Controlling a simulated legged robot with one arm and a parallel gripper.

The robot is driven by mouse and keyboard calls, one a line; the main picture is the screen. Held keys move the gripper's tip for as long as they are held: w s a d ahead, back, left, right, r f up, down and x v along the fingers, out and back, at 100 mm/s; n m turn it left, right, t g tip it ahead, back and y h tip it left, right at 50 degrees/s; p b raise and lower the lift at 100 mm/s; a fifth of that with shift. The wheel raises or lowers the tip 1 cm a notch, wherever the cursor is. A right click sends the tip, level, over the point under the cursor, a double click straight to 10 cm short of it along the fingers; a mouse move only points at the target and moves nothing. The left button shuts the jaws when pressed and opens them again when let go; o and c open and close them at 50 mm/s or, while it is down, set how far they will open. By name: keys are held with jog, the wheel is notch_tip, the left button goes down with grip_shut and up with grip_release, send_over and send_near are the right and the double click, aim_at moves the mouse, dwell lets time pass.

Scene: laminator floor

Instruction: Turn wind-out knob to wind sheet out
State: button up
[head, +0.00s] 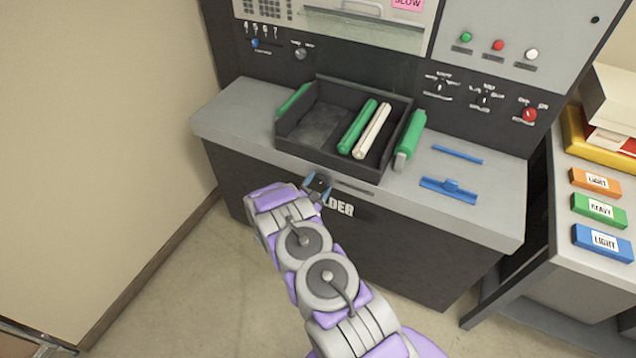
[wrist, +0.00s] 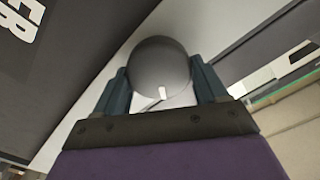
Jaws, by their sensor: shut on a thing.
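The wind-out knob (wrist: 160,62) is a round dark grey knob with a small white mark at its lower edge in the wrist view. My gripper (wrist: 161,82) has one finger on each side of it and is shut on it. In the head view my gripper (head: 318,188) is at the front face of the machine, just below the counter edge. A small dark part of the knob (head: 320,182) shows between the blue fingers there. I cannot make out a sheet coming out of the machine.
A black tray (head: 335,160) with green and white rollers sits on the counter above my gripper. A green roller (head: 411,135) and blue pieces (head: 449,190) lie to its right. A side table with colored blocks (head: 600,208) stands at the far right.

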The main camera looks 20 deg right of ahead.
jog(key=m, duration=0.4)
jog(key=shift+s+f+m, duration=0.25)
jog(key=shift+f+m, duration=0.05)
jog(key=m+b, duration=0.1)
jog(key=m, duration=0.2)
jog(key=shift+f+m, duration=0.15)
jog(key=shift+m, duration=0.15)
jog(key=m+b, duration=0.3)
jog(key=shift+s+f+m+b, duration=0.1)
jog(key=shift+f+m+b, duration=0.2)
jog(key=m+b, duration=0.4)
jog(key=b, duration=0.1)
jog(key=shift+f+m, duration=0.15)
jog(key=shift+m, duration=0.15)
jog(key=m+b, duration=0.1)
jog(key=m, duration=0.1)
jog(key=shift+m, duration=0.4)
jog(key=m, duration=0.2)
jog(key=shift+w+a+r+m, duration=0.15)
jog(key=shift+w+r+m, duration=0.05)
jog(key=shift+r+m, duration=0.1)
jog(key=m, duration=0.6)
jog(key=shift+w+a+m, duration=0.15)
jog(key=shift+w+m, duration=0.1)
jog(key=shift+m, duration=0.15)
